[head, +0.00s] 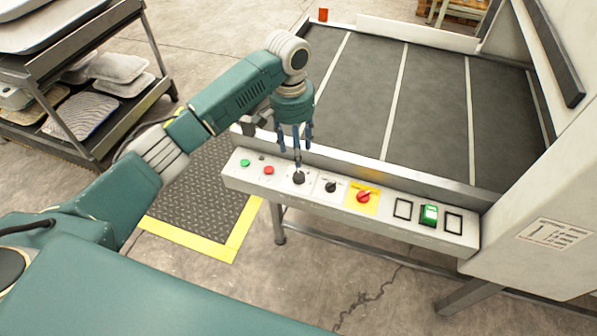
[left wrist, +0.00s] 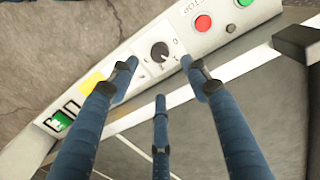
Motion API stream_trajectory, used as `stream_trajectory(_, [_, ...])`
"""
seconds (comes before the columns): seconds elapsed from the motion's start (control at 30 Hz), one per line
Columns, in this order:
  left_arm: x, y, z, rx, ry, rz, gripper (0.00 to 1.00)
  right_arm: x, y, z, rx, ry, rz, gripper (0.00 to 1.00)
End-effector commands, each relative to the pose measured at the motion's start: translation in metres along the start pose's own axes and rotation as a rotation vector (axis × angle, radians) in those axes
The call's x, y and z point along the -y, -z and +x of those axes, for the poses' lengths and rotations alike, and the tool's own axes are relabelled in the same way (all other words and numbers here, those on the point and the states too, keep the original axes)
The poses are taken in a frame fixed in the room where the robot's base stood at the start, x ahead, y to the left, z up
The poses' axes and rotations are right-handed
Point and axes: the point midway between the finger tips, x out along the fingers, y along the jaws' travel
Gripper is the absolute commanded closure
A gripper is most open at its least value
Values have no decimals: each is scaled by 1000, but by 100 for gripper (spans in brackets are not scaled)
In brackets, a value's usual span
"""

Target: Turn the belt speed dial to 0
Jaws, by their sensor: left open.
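A control panel (head: 386,220) runs along the front of the conveyor. It carries two black dials, a left one (head: 299,178) and a right one (head: 331,186); their labels are too small to read, so I cannot tell which is the belt speed dial. My left gripper (head: 297,150) points down just above the left dial, and its fingers partly overlap it in the head view. In the left wrist view the fingers (left wrist: 160,80) are spread and open, with a black dial (left wrist: 159,52) between and beyond them. I see no finger clearly touching it. My right gripper is out of view.
A green button (head: 245,163) and a red button (head: 268,170) sit left of the dials. A red knob on a yellow plate (head: 363,196) and a lit green switch (head: 429,214) sit right. The conveyor belt (head: 430,110) behind is bare. A rack (head: 75,150) stands at left.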

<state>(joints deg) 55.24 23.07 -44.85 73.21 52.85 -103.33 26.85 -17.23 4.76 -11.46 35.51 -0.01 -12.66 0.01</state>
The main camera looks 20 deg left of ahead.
Motion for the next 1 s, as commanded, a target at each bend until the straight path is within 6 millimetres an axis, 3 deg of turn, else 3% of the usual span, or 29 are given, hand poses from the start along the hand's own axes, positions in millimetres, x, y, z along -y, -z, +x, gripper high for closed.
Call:
stream_trajectory(0.5, [0,-1,88,2,1,1,53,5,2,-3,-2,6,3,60])
stream_trajectory(0.7, [0,-1,102,0,1,2,53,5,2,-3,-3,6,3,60])
stream_trajectory(0.97, [0,-1,103,-1,1,3,53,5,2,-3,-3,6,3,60])
stream_trajectory(1.0, [0,-1,103,-1,1,3,59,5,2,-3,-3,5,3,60])
